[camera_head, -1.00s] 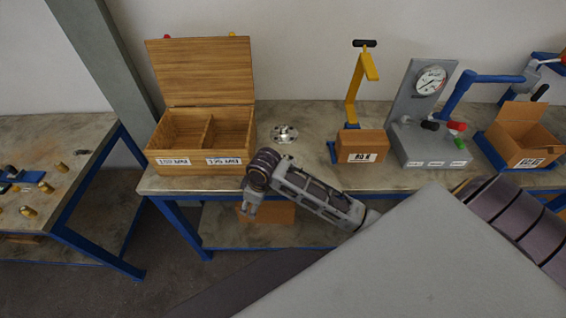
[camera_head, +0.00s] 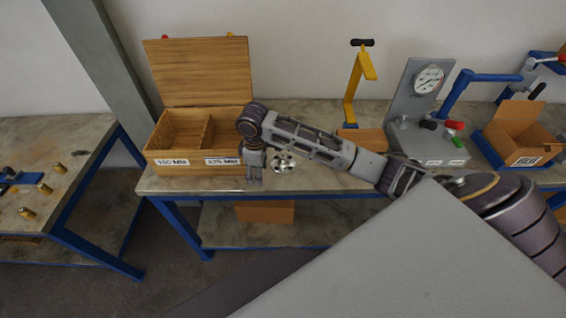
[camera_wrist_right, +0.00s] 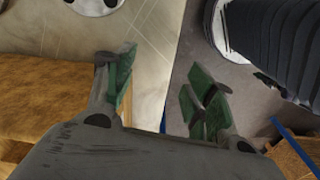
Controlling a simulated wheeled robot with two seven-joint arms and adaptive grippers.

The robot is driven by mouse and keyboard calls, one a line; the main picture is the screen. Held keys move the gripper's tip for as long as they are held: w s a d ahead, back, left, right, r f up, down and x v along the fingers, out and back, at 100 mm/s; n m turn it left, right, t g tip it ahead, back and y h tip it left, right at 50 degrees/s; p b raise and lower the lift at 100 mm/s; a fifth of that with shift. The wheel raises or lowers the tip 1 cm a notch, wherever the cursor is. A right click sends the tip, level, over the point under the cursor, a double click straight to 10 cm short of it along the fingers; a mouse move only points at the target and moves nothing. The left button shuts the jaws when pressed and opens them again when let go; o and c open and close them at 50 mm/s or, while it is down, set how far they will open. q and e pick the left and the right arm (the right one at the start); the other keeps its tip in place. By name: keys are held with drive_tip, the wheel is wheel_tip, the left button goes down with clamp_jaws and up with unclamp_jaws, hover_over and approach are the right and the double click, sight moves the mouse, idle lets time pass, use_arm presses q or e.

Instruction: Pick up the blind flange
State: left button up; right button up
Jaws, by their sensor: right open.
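The blind flange (camera_head: 284,163) is a shiny round metal disc lying on the bench top, right of the wooden box. My right arm passes in front of it and hides part of it. In the right wrist view a piece of the flange (camera_wrist_right: 95,4) shows at the top edge, cut off by the frame. My right gripper (camera_head: 253,180) points down at the bench's front edge, just left of the flange and close to the box's front right corner. Its green-padded fingers (camera_wrist_right: 163,82) are apart with nothing between them. My left gripper is not in view.
The open wooden box (camera_head: 180,164) with two labelled compartments stands left of the flange. A yellow stand (camera_head: 353,90), a gauge unit (camera_head: 415,110) and an open carton (camera_head: 520,135) stand to the right. The bench (camera_head: 160,184) is clear around the flange.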

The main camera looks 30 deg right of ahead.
wheel_tip(320, 180, up, 9)
drive_tip(key=g+h, duration=0.1)
hover_over(283, 156)
drive_tip(key=a, duration=0.2)
drive_tip(key=shift+w+d+r+m+g, duration=0.2)
drive_tip(key=shift+d+r+m+g, duration=0.1)
drive_tip(key=shift+r, duration=0.1)
drive_tip(key=shift+f, duration=0.1)
drive_tip(key=shift+s+d+f+p, duration=0.1)
drive_tip(key=shift+d+f, duration=0.05)
drive_tip(key=shift+f, duration=1.25)
drive_tip(key=shift+s+d+f+p, duration=0.1)
drive_tip(key=shift+s+f+p, duration=0.05)
drive_tip(key=shift+f, duration=1.25)
drive_tip(key=shift+s+d+f+p, duration=0.1)
drive_tip(key=shift+d+f, duration=0.05)
drive_tip(key=shift+f, duration=1.25)
drive_tip(key=shift+w+d+f+p, duration=0.15)
drive_tip(key=shift+f+p, duration=0.1)
drive_tip(key=shift+f, duration=0.75)
drive_tip(key=shift+s+d+f+p, duration=0.1)
drive_tip(key=shift+f+p, duration=0.1)
drive_tip(key=shift+f, duration=1.4)
